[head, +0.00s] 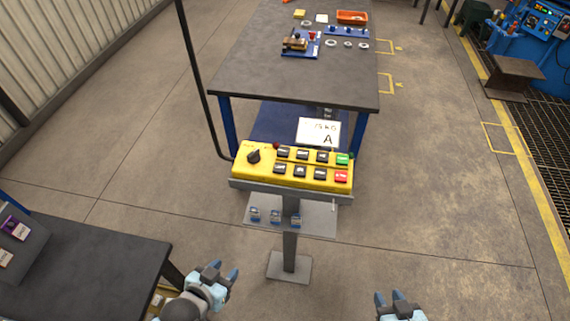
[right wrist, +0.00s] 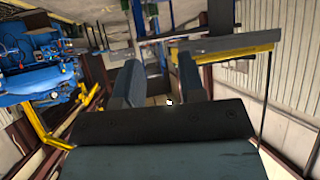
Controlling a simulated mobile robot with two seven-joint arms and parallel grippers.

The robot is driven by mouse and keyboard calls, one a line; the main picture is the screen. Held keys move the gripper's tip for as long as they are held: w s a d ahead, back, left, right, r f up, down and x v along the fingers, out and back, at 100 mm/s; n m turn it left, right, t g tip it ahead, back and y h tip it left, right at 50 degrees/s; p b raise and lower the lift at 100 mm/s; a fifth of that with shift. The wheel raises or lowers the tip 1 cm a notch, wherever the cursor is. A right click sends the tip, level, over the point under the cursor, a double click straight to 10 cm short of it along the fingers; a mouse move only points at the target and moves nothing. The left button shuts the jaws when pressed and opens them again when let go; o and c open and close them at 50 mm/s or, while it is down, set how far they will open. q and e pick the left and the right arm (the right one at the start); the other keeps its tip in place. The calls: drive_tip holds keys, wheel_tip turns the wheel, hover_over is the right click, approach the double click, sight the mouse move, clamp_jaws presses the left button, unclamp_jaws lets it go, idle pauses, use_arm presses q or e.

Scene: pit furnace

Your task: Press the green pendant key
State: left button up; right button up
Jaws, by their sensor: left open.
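The yellow pendant (head: 240,176) sits tilted on a grey stand in the middle of the head view. Its green key (head: 343,159) is at the upper right end of the key rows, just above a red key (head: 341,176). My left gripper (head: 223,272) is open and empty, low and left of the stand. My right gripper (head: 388,298) is at the bottom edge, right of the stand and well apart from the pendant. In the right wrist view its two fingers (right wrist: 157,82) stand apart with nothing between them. I cannot make out the green key in that view.
A dark workbench (head: 240,80) with parts and an orange tray (head: 352,17) stands behind the pendant. A shelf (head: 318,217) with small blue items is under it. A dark table (head: 90,262) is at lower left.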

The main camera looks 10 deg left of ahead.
clamp_jaws()
drive_tip(key=shift+a, duration=0.1)
idle(1.4)
